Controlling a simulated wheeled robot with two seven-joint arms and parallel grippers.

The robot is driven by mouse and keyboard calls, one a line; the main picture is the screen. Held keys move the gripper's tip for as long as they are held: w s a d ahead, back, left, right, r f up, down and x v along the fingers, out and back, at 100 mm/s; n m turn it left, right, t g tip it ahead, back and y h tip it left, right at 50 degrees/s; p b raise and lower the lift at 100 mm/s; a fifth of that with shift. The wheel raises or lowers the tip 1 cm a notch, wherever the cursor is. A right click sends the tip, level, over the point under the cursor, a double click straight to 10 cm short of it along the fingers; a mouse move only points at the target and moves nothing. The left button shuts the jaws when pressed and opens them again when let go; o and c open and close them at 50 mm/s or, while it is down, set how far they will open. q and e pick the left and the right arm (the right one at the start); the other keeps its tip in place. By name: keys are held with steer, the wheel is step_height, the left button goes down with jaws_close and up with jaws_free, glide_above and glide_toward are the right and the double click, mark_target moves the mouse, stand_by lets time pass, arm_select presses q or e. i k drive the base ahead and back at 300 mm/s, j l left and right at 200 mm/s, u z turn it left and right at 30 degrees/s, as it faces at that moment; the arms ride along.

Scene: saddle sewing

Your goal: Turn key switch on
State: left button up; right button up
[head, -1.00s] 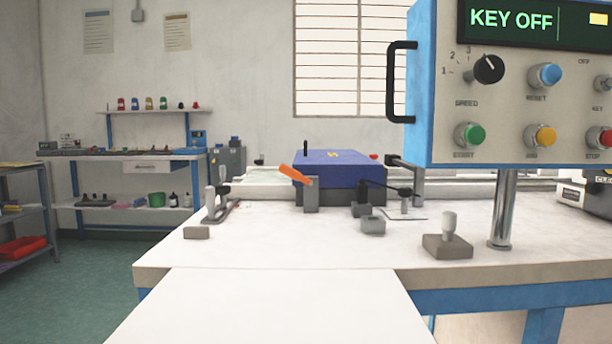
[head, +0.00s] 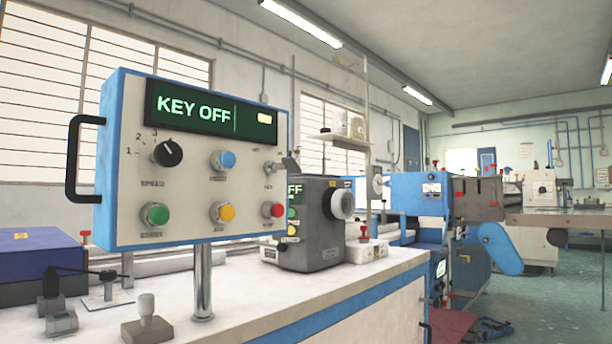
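The control panel (head: 196,190) is a white-faced box with a blue edge and a black handle on its left side. It stands on a metal post (head: 202,285) above the bench. Its green display (head: 199,108) reads "KEY OFF". The key switch (head: 269,168) sits at the right edge of the panel, right of the blue reset button (head: 222,161), with a grey key-like piece (head: 290,163) beside it. A black speed knob (head: 168,153) and green, yellow and red buttons (head: 273,210) share the face. Neither of my grippers shows in the head view.
The white bench top (head: 250,298) runs under the panel. A dark grey machine (head: 318,225) stands behind the panel's right side. A small lever on a block (head: 147,322) and a blue box (head: 38,258) are at the left. Open floor lies far right.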

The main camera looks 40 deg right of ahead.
mark_target(289, 163)
steer(key=l+z, duration=0.1)
steer(key=z, duration=1.05)
steer(key=k, duration=0.1)
